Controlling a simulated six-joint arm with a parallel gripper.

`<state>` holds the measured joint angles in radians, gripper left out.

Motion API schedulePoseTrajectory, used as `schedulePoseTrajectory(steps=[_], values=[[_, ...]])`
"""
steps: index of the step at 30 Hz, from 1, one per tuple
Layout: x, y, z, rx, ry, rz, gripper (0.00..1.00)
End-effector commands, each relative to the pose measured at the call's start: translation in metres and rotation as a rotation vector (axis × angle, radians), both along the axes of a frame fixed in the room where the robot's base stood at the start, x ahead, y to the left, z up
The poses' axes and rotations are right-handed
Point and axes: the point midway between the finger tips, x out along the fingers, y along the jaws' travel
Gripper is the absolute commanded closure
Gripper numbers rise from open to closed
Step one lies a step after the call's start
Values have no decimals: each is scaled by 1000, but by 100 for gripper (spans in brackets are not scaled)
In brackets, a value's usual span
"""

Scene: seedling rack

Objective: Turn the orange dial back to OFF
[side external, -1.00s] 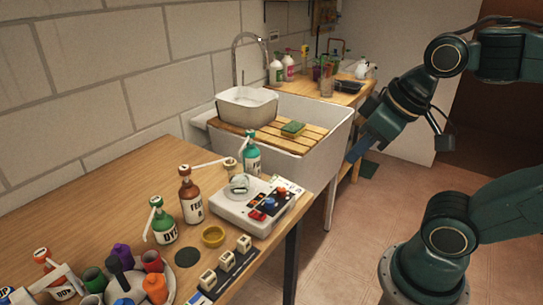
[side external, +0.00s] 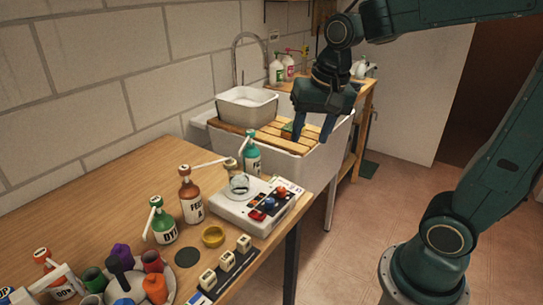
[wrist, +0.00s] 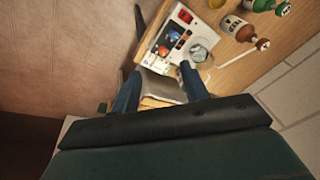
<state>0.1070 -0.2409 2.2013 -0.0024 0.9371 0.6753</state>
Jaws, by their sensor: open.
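The orange dial (side external: 269,203) is on the dark panel of a white control box (side external: 229,208) on the wooden bench. The orange dial (wrist: 174,37) also shows in the wrist view, ahead of the fingers. Its pointer setting and the OFF mark are too small to read. My gripper (side external: 311,138) is open and empty, pointing down over the sink's wooden rack, apart from the dial and beyond the box.
A glass vessel (side external: 239,184) stands on the control box. Green (side external: 252,158) and brown (side external: 190,200) pump bottles stand behind and left of it. A yellow ring (side external: 213,236) and several pale blocks (side external: 226,260) are in front. A grey basin (side external: 246,105) sits on the sink.

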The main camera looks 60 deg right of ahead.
Motion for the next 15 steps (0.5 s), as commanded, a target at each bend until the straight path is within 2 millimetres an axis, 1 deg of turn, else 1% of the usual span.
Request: schedulePoseTrajectory(steps=[1, 6, 12, 15], values=[[9, -4, -5, 13, 23, -54, 55], [38, -16, -21, 55, 81, -250, 55], [68, -32, -45, 91, 147, -481, 55], [81, -39, -57, 103, 175, -582, 55]])
